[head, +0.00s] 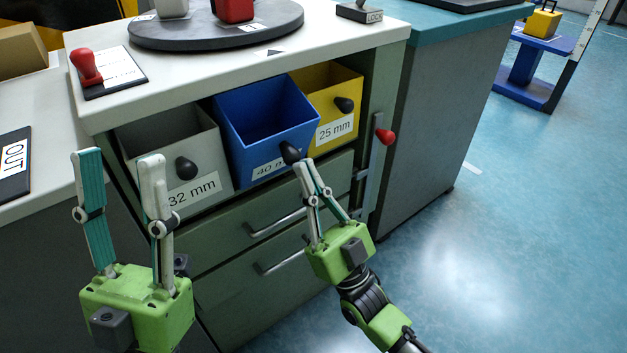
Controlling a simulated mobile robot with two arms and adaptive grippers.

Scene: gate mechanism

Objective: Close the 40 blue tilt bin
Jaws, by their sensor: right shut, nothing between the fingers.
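The blue tilt bin (249,125) is in the middle of the row in the green cabinet, and it is tilted outward with its inside showing. Its white label, partly hidden, reads "40". Its black knob (290,152) is at the lower right of its front. My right gripper (303,163) is shut and empty, with its fingertips right by this knob; I cannot tell whether they touch. My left gripper (120,155) is open and empty, in front of the cabinet's left side.
The grey 32 mm bin (160,140) is left of the blue bin, and the yellow 25 mm bin (338,90) is right of it. Drawers with bar handles (278,222) are below. A red-knobbed latch (384,136) is on the cabinet's right side. Open floor lies to the right.

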